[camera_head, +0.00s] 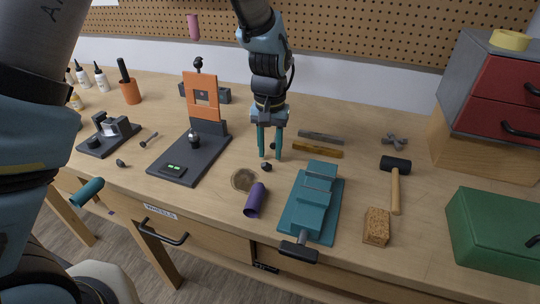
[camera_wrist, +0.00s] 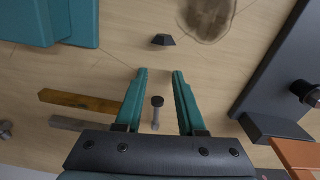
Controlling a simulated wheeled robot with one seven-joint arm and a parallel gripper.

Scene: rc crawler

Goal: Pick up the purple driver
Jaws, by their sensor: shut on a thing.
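The purple driver (camera_head: 256,199) lies on the bench near its front edge, left of the teal vise (camera_head: 312,200); only its thick purple handle shows clearly. It does not show in the wrist view. My gripper (camera_head: 270,157) points down over the bench, behind and above the driver and apart from it. In the wrist view my gripper (camera_wrist: 159,72) has its teal fingertips a small gap apart. A small black-headed bolt (camera_wrist: 157,102) shows between the fingers. I cannot make out what the jaws are closed on, nor whether they touch the bolt.
A small black knob (camera_head: 266,167) and a round brown patch (camera_head: 244,179) lie between my gripper and the driver. A dark stand with an orange plate (camera_head: 202,112) is left. A hammer (camera_head: 395,180), cork block (camera_head: 377,226) and green box (camera_head: 495,232) are right.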

